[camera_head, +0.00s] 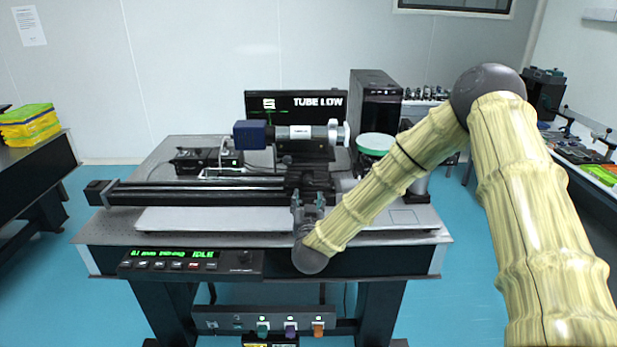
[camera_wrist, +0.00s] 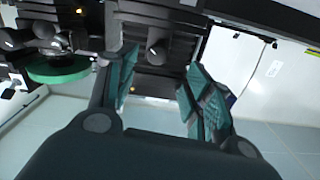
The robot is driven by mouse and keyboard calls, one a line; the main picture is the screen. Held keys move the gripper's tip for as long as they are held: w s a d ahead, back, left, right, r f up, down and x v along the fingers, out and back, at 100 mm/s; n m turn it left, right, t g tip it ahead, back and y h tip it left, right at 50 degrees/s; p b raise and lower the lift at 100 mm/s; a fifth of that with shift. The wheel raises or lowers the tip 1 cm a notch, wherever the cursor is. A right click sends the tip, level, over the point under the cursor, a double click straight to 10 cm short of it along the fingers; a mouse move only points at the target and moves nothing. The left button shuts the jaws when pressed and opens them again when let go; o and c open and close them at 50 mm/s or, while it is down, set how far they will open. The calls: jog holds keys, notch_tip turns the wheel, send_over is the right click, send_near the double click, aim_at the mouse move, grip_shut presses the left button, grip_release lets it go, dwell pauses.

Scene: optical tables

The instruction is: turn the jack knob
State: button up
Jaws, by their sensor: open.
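In the wrist view a small dark rounded knob (camera_wrist: 157,52) sits on a black ridged block. I take it to be the jack knob. My gripper (camera_wrist: 160,84) is open, with its teal-padded fingers on either side of the knob's line and nothing between the pads. The knob shows beyond the fingertips, and I cannot tell the distance or any contact. In the head view my gripper (camera_head: 308,204) is at the front middle of the optical table (camera_head: 110,230), just before a dark mount on the rail. The knob is hidden there by my gripper and arm.
A long black rail (camera_head: 200,192) runs across the table. Behind it stand a tube instrument (camera_head: 300,133), a monitor (camera_head: 270,103) and a black computer tower (camera_head: 376,105). A green-rimmed disc (camera_head: 375,143) is right of the tube. A control panel (camera_head: 190,262) hangs at the front edge.

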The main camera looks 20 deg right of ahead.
aim_at(308, 181)
jog(key=p+x, duration=0.1)
jog(key=x, duration=0.2)
jog(key=p+x, duration=0.1)
jog(key=x, duration=0.2)
jog(key=r+p+x, duration=0.1)
jog(key=x, duration=0.2)
jog(key=shift+w+d+r+p, duration=0.15)
jog(key=shift+w+d+p, duration=0.15)
jog(key=shift+d, duration=0.05)
jog(key=shift+w+d, duration=0.2)
jog(key=shift+w, duration=0.5)
jog(key=c, duration=1)
jog(key=shift+f+m+b, duration=0.3)
jog(key=shift+m+b, duration=0.1)
jog(key=shift+b, duration=0.1)
